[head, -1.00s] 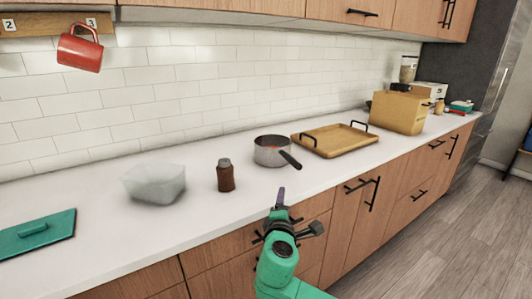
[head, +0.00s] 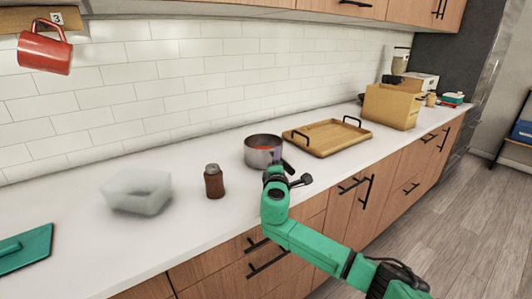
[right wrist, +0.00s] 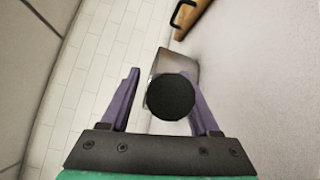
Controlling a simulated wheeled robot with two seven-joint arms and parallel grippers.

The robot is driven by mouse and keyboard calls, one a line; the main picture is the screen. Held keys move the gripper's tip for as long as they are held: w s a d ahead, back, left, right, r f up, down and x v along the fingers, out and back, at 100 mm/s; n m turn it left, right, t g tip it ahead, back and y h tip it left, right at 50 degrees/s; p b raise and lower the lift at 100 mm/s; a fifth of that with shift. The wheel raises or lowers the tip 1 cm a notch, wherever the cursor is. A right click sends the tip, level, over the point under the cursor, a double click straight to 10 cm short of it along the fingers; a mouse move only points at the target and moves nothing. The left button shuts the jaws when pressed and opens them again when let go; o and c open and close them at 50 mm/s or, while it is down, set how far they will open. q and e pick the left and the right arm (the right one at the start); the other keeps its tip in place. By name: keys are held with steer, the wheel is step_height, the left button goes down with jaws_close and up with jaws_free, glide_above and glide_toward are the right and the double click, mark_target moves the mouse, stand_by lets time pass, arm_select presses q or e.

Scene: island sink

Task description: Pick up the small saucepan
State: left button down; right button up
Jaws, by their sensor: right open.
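The small saucepan (head: 257,157) is grey metal with something orange-red inside, and stands upright on the white counter. Its dark handle (head: 288,167) points toward the counter's front edge, partly hidden by my gripper. My right gripper (head: 277,154) is open at the handle, in front of the pan. In the right wrist view, the purple fingers stand apart with the round dark handle end (right wrist: 170,97) showing between them, closer to the right finger. I cannot tell whether a finger touches it. My left gripper is not in view.
A wooden tray (head: 328,138) with black handles lies right of the pan. A brown shaker (head: 214,183) and a clear container (head: 138,190) stand to its left. A teal board (head: 25,248) lies far left; a red mug (head: 45,52) hangs above.

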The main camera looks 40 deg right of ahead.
steer(key=shift+w+d+f, duration=0.1)
steer(key=shift+w+f, duration=0.05)
steer(key=shift+w, duration=0.05)
steer(key=shift+s, duration=0.1)
jaws_close()
stand_by(1.0)
